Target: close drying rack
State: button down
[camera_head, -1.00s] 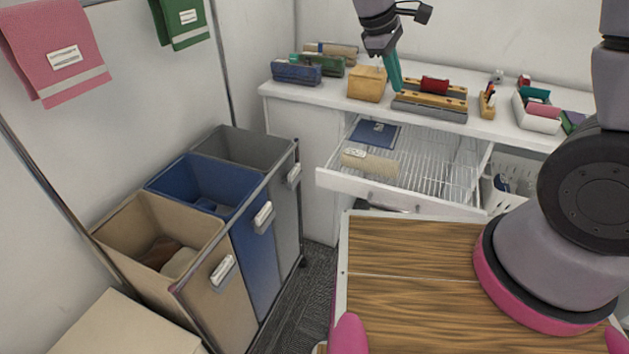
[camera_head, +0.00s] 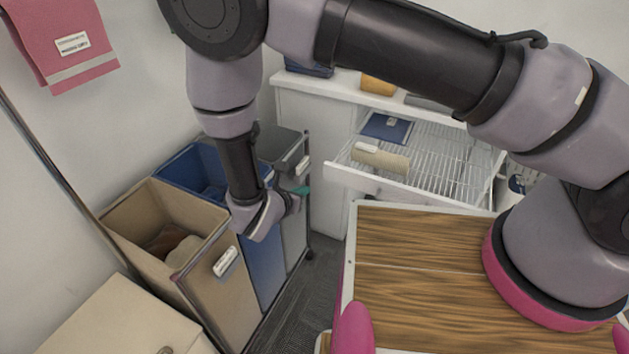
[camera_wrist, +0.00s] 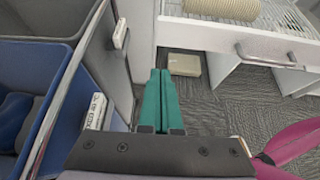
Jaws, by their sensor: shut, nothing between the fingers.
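The drying rack (camera_head: 440,162) is a white wire drawer pulled out of the white cabinet. A blue folded cloth (camera_head: 387,128) and a beige rolled towel (camera_head: 381,158) lie in it. Its white front with a metal handle (camera_wrist: 267,56) shows at the upper right in the wrist view. My gripper (camera_head: 302,190) is low beside the bins, left of the drawer front and apart from it. Its teal fingers (camera_wrist: 160,75) are together and empty in the wrist view, pointing over the carpet. My arm hides part of the counter and cabinet in the head view.
A beige bin (camera_head: 150,215), a blue bin (camera_head: 190,172) and a grey bin (camera_head: 280,143) stand in a metal-framed cart on the left. A small beige box (camera_wrist: 185,64) lies on the carpet under the drawer. Carpet between cart and drawer is clear.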

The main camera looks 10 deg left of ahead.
aim_at(359, 126)
jog(key=x, duration=0.4)
jog(key=r+x, duration=0.1)
jog(key=x, duration=0.7)
jog(key=shift+w+d+r, duration=0.1)
jog(key=shift+w+r, duration=0.1)
jog(key=shift+w, duration=0.1)
jog(key=shift+w+d, duration=0.15)
jog(key=shift+w, duration=0.4)
jog(key=w+d, duration=0.3)
jog(key=w, duration=0.6)
jog(key=w+d, duration=0.3)
jog(key=w, duration=0.7)
jog(key=w+d, duration=0.3)
jog(key=w, duration=0.7)
jog(key=shift+d, duration=0.25)
jog(key=shift+w+d, duration=0.1)
jog(key=shift+w, duration=0.2)
jog(key=shift+w+d+r, duration=0.1)
jog(key=shift+w+r, duration=0.05)
jog(key=shift+w, duration=0.05)
